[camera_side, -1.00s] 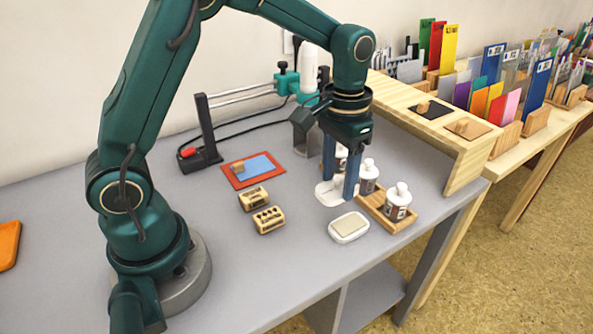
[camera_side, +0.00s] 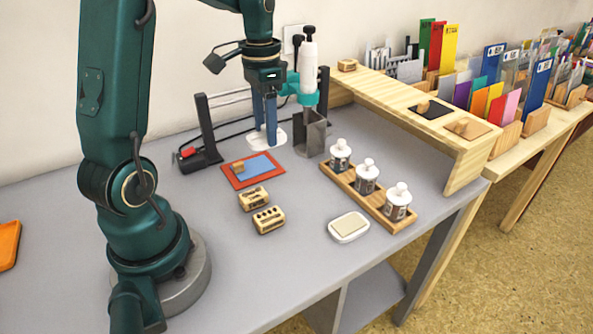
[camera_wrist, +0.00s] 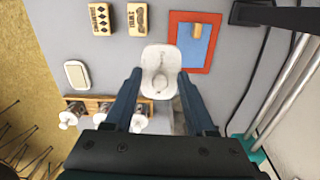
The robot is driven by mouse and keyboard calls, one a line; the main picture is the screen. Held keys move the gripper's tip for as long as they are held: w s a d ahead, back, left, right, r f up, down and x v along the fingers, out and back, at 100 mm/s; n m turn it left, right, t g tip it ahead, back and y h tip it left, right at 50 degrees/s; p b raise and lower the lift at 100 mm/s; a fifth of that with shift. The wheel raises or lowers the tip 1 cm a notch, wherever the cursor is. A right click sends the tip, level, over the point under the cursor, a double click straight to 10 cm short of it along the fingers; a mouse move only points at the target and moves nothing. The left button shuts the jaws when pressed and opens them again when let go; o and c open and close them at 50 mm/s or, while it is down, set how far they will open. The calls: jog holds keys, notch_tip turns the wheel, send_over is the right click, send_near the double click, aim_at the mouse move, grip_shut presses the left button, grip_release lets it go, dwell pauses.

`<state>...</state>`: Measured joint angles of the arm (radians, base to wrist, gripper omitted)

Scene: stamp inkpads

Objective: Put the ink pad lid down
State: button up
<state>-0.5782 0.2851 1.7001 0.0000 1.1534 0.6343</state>
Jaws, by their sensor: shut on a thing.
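My gripper (camera_side: 264,139) is shut on the white ink pad lid (camera_side: 281,138) toward the back of the grey table. In the wrist view the lid (camera_wrist: 160,58) sits between the two fingers, its broad face toward the camera. Whether it touches the table or hangs just above it, I cannot tell. The ink pad (camera_side: 348,227), a white case with a beige pad, lies uncovered near the front edge; it also shows at the left in the wrist view (camera_wrist: 77,75).
A metal holder (camera_side: 310,136) with a teal and white tool stands just right of the lid. A red-framed blue mat (camera_side: 255,168) lies in front. Two wooden stamps (camera_side: 268,219) and a tray (camera_side: 375,213) of white-capped bottles are nearer the front. Table between mat and tray is clear.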

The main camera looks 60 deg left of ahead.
jog(key=shift+s+a, duration=0.25)
jog(key=shift+a, duration=0.2)
send_over(315, 194)
jog(key=shift+n, duration=0.3)
notch_tip(315, 194, down, 7)
jog(key=shift+s+f, duration=0.1)
jog(key=shift+f, duration=1.95)
jog(key=o, duration=1.3)
jog(key=shift+f, duration=0.1)
